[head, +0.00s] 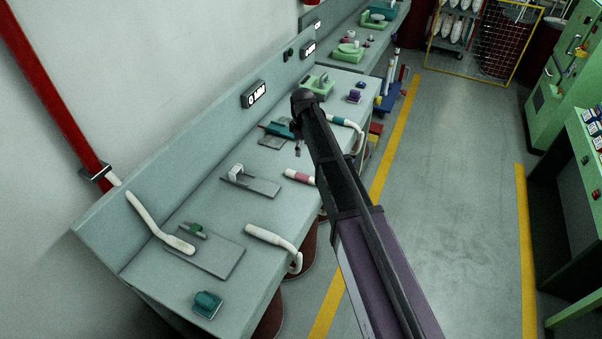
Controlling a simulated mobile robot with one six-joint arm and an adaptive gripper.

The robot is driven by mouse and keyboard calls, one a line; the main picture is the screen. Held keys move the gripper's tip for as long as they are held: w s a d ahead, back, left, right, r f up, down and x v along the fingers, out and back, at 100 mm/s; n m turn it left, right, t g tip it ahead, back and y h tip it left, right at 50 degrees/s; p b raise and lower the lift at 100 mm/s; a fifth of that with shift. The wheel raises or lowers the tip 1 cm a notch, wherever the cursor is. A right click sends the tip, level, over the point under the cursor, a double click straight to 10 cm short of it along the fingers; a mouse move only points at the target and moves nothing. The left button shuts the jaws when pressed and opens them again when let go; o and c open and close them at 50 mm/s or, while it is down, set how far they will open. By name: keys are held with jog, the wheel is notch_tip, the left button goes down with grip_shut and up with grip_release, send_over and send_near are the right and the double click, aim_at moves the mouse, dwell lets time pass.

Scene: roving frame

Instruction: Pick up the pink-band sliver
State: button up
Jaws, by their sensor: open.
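The pink-band sliver (299,177) is a white, rod-like piece with a pink band. It lies at the front edge of the grey-green bench (262,208), and its right end is hidden behind my arm. My arm reaches up from the bottom right over the bench edge, and its wrist bends down at the top. My gripper (297,150) hangs small and dark below the wrist, over the bench and a little beyond the sliver in the picture. It is open and holds nothing that I can see. Its fingertips are too small to make out clearly.
A plain white sliver (270,238) hangs over the front edge; a teal-banded one (346,122) lies farther back. Another white piece (158,224) lies at left. A grey plate with a white block (236,172) and a teal device (281,129) stand nearby. The aisle floor (450,200) is clear.

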jog(key=shift+f, duration=0.15)
jog(key=b, duration=0.9)
send_over(303, 175)
notch_tip(303, 175, down, 8)
jog(key=shift+w+a+f, duration=0.1)
jog(key=shift+f, duration=0.1)
dwell(0.5)
jog(key=shift+f+b, duration=2.5)
jog(key=shift+f, duration=0.1)
jog(key=c, duration=1.1)
